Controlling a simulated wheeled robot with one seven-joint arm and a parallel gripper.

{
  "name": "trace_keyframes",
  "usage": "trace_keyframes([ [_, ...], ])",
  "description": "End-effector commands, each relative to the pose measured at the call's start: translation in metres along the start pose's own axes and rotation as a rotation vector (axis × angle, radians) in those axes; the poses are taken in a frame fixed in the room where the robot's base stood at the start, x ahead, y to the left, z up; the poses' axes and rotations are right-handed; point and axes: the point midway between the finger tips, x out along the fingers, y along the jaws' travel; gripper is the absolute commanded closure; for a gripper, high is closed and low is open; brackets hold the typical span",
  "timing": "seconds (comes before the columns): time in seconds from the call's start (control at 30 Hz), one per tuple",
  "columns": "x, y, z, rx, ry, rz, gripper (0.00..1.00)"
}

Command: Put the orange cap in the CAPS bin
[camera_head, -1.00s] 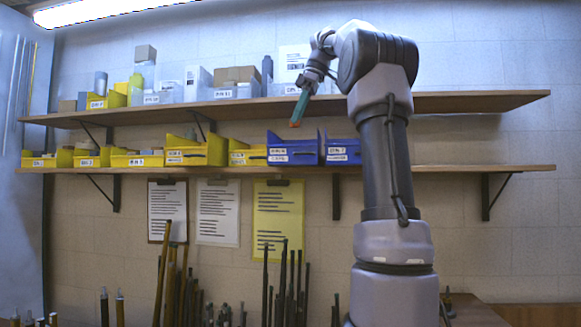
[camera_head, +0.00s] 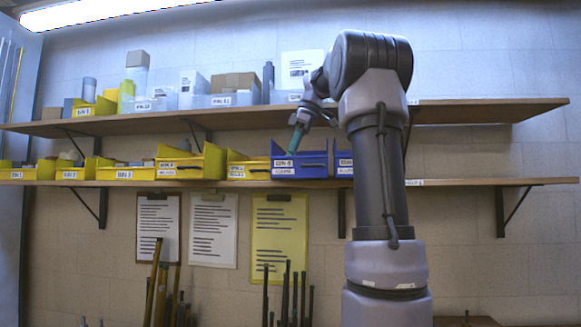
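My gripper (camera_head: 294,146) is at the upper front of a blue bin (camera_head: 287,171) on the lower shelf. A slim teal piece (camera_head: 297,139) points down from my wrist toward the bin's opening. I cannot tell whether it is a finger or a held part. The orange cap is not clearly seen now; the lower tip is at or behind the bin's rim. Whether the fingers are open or shut is too small to tell. The blue bin has two white labels, too small to read surely. A second blue bin (camera_head: 344,170) is to its right, partly behind my arm.
Several yellow bins, one of them this tall one (camera_head: 210,163), line the lower shelf (camera_head: 460,182) to the left. The upper shelf (camera_head: 480,110) with clear bins and boxes runs close above my gripper. Both shelves are bare at right.

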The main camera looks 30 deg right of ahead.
Motion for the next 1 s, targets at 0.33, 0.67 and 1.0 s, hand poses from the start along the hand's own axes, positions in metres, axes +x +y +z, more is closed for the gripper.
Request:
trace_keyframes([
  [0.33,0.026,0.000,0.011,0.002,0.000,0.000,1.00],
  [0.67,0.027,0.000,0.011,0.001,-0.001,0.000,0.35],
  [1.0,0.024,0.000,0.010,0.001,0.000,0.000,0.35],
])
